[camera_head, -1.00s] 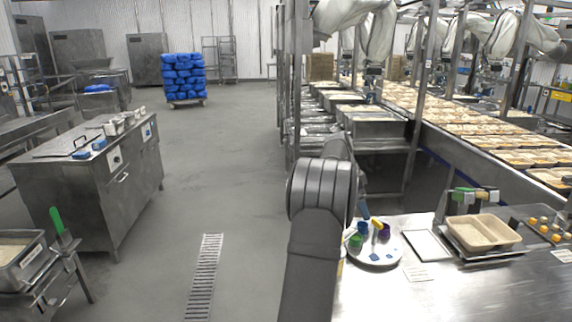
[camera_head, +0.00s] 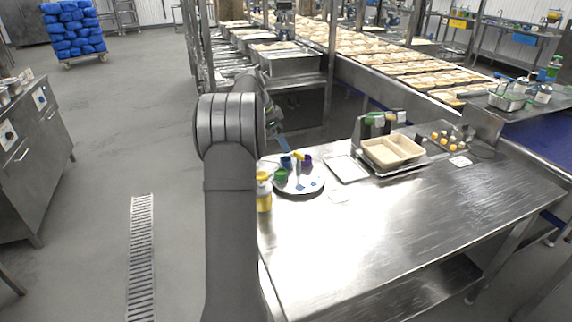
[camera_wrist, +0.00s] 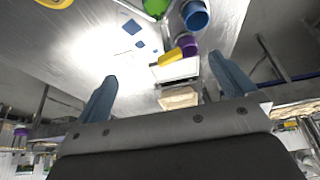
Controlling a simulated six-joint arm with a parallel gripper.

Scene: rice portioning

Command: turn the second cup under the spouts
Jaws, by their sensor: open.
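Three small cups stand on a round pale plate (camera_head: 302,188) at the left end of the steel table. They are a blue cup (camera_head: 287,162), a purple cup (camera_head: 306,164) and a green cup (camera_head: 281,176). In the wrist view the blue cup (camera_wrist: 195,15), purple cup (camera_wrist: 188,45) and green cup (camera_wrist: 157,7) show near the top. A yellow piece (camera_wrist: 170,58) lies beside the purple one. My gripper (camera_wrist: 165,80) is open and empty, with blue fingers wide apart. In the head view it is mostly hidden behind my arm. I cannot tell which cup is the second.
A yellow bottle (camera_head: 264,192) stands at the left edge. The table's front (camera_head: 400,220) is clear.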

